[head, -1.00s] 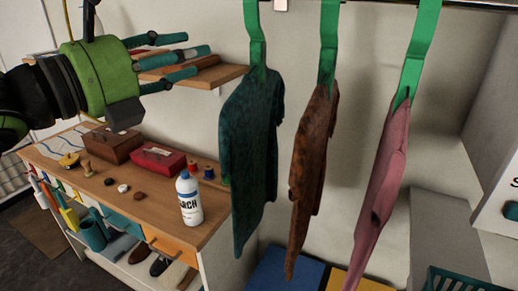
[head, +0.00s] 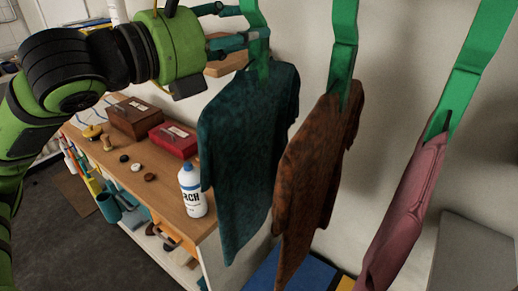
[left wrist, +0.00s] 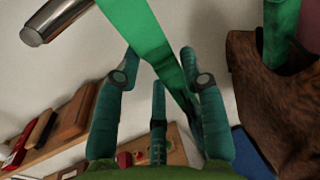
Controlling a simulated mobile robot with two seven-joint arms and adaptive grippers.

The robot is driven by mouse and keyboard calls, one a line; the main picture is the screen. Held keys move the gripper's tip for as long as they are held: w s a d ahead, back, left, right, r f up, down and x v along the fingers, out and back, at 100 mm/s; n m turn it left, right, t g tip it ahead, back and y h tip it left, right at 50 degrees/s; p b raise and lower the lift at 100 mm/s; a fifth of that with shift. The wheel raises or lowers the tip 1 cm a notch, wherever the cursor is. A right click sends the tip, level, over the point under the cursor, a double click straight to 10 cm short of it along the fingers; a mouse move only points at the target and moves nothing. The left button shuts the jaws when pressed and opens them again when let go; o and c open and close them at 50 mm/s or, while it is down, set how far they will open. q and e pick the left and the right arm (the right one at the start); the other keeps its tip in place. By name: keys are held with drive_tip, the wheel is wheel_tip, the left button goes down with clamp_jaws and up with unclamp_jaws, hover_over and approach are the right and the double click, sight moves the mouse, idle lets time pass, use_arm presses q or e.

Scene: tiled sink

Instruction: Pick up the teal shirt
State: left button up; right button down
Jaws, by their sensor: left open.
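The teal shirt (head: 245,140) hangs from a green hanger strap (head: 254,20) in the head view, left of the other clothes. My left gripper (head: 243,26) comes in from the left at strap height, just above the shirt's collar. In the left wrist view its fingers (left wrist: 160,78) are spread open, with the green strap (left wrist: 146,30) running between or just beyond them; I cannot tell whether they touch. The teal shirt is not clearly visible in the left wrist view. My right gripper is not in view.
A brown shirt (head: 312,165) hangs close on the right, and a pink garment (head: 405,215) farther right. A wooden bench (head: 165,200) below holds a white bottle (head: 192,190), a red box (head: 173,141) and a brown box (head: 134,117). A wooden shelf (head: 228,65) is behind the gripper.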

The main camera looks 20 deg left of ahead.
sight(257, 26)
use_arm(q)
drive_tip(key=x, duration=0.3)
drive_tip(key=shift+w+d+f+p, duration=0.1)
drive_tip(key=shift+w+p, duration=0.1)
drive_tip(key=shift+p, duration=0.1)
drive_tip(key=shift+d, duration=0.1)
drive_tip(key=shift+s, duration=0.1)
drive_tip(key=c, duration=0.3)
clamp_jaws()
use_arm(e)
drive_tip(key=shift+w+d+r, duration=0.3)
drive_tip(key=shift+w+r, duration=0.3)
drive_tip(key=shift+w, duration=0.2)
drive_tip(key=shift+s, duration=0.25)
